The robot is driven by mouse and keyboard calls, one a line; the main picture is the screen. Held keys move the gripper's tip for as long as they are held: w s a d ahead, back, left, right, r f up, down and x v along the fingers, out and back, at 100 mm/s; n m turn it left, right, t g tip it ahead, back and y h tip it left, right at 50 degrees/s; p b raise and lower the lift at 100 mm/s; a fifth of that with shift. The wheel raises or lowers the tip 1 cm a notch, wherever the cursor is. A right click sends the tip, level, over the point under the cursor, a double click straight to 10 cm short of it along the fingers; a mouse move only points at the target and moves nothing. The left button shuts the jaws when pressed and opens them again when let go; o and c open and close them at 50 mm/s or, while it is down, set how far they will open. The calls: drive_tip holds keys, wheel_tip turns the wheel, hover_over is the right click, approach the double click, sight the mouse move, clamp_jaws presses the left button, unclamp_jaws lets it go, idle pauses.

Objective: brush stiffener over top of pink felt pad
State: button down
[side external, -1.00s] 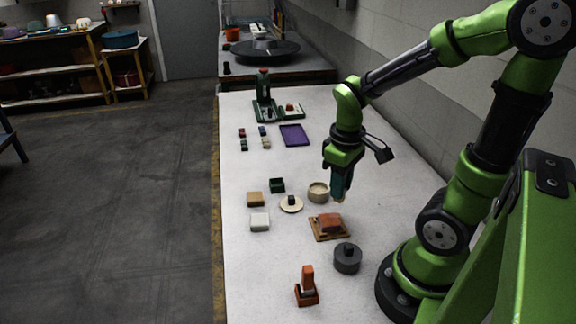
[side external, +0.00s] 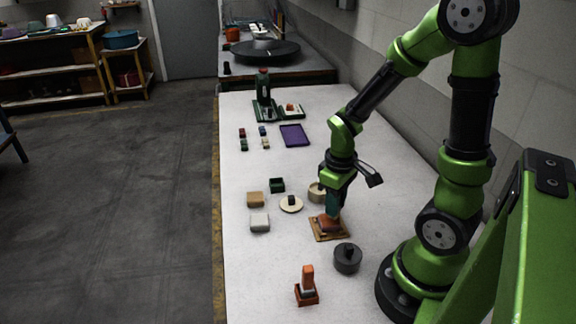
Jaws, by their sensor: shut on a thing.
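A reddish-pink block, which best fits the felt pad (side external: 325,226), lies on a tan board (side external: 318,237) at the middle right of the table. My gripper (side external: 333,210) points down right over the pad and hides part of its far side. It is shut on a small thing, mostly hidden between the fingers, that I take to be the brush. Its lower end is at or just above the pad's top; I cannot tell if they touch. A round beige bowl (side external: 316,193) stands just behind, partly covered by my gripper.
A dark round weight (side external: 347,258) stands close in front of the board. A cream disc with a dark knob (side external: 291,204), a dark green box (side external: 277,185), a tan block (side external: 255,199) and a white block (side external: 260,222) lie to the left. An orange-handled tool (side external: 307,287) stands in front.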

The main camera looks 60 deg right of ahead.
drive_tip(key=shift+w+d+f, duration=0.2)
drive_tip(key=shift+w+d, duration=0.2)
drive_tip(key=shift+w, duration=0.05)
drive_tip(key=shift+s+a, duration=1.15)
wheel_tip(320, 180, up, 8)
